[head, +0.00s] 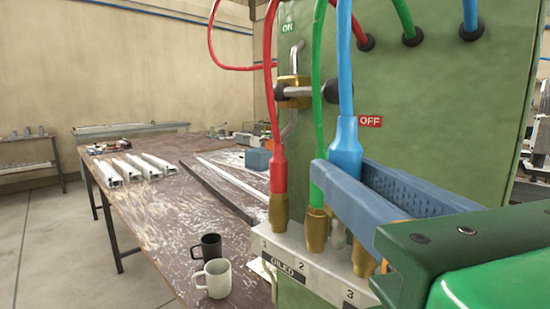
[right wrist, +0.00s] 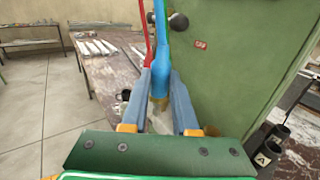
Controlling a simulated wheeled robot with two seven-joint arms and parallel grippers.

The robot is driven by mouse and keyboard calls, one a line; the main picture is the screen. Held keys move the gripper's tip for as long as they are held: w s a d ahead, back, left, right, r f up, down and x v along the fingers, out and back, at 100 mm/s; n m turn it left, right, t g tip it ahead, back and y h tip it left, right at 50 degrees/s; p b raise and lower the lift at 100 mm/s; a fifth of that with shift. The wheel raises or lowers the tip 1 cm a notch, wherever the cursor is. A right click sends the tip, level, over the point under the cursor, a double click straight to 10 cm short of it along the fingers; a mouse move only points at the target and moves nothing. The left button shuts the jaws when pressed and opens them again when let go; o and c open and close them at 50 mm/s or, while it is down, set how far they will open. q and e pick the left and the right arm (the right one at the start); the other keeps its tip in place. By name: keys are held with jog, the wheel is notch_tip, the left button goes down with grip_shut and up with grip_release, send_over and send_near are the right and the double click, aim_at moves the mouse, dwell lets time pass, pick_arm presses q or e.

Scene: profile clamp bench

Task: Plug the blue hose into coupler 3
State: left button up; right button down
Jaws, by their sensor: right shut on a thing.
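The blue hose (head: 346,95) hangs from the panel, and its thick sleeve is between the fingers of my right gripper (head: 355,187), which is shut on it. In the right wrist view the sleeve (right wrist: 160,60) stands roughly upright between the fingers, with a brass end (right wrist: 158,102) below. The coupler block (head: 312,266) carries numbers 1, 2 and 3. A brass fitting (head: 365,262) shows under my finger above number 3. The finger hides how it meets the hose, so I cannot tell whether the hose is seated. My left gripper is out of view.
The red hose (head: 278,165) stands at coupler 1 and the green hose (head: 317,120) at coupler 2, close beside my fingers. Two mugs (head: 214,278) stand on the table (head: 150,215) at left.

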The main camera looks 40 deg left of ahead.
jog(key=shift+w, duration=2.85)
jog(key=shift+f+b, duration=0.15)
jog(key=shift+b, duration=0.2)
jog(key=shift+w, duration=0.25)
jog(key=shift+b, duration=0.35)
jog(key=shift+f+b, duration=0.1)
jog(key=shift+b, duration=0.25)
